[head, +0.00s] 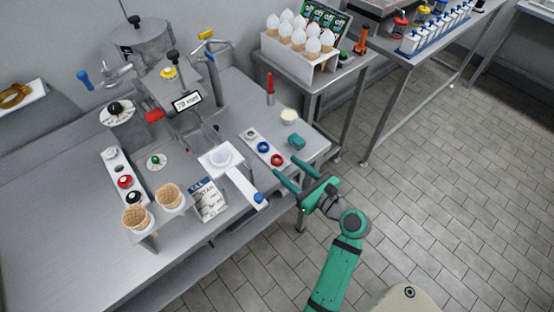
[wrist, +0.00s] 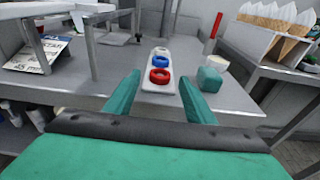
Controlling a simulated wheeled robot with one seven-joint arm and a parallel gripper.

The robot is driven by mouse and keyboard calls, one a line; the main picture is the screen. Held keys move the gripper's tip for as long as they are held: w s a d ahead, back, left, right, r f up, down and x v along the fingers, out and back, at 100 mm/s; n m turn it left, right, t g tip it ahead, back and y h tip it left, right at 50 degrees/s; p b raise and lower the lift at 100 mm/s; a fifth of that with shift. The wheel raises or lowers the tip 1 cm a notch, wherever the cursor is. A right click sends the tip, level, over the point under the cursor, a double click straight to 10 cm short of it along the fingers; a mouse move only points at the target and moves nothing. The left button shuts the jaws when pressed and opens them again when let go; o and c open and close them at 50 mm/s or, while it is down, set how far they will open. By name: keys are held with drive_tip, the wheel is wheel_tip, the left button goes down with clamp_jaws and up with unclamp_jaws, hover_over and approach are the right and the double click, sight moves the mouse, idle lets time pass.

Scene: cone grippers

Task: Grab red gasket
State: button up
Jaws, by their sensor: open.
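The red gasket (head: 277,160) is a small ring at the near end of a white strip tray (head: 256,139) on the steel table. A blue gasket (head: 264,147) and a grey-white one (head: 251,134) sit behind it in a row. In the wrist view the red gasket (wrist: 160,76) lies ahead, between the lines of my two green fingers. My gripper (head: 283,180) is open and empty, at the table's near right edge, a little short of the red gasket. The wrist view also shows my gripper (wrist: 162,98) apart from the gasket.
A teal block (head: 297,141) stands right of the tray, with a cream round piece (head: 289,116) behind it. A white stand (head: 236,177) with a blue knob is to the left. A red upright tool (head: 270,88) stands farther back.

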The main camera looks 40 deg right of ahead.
sight(274, 156)
drive_tip(key=w, duration=0.4)
drive_tip(key=shift+w+a+f, duration=0.1)
drive_tip(key=shift+f, duration=0.25)
drive_tip(key=c, duration=1.1)
drive_tip(key=shift+r, duration=0.1)
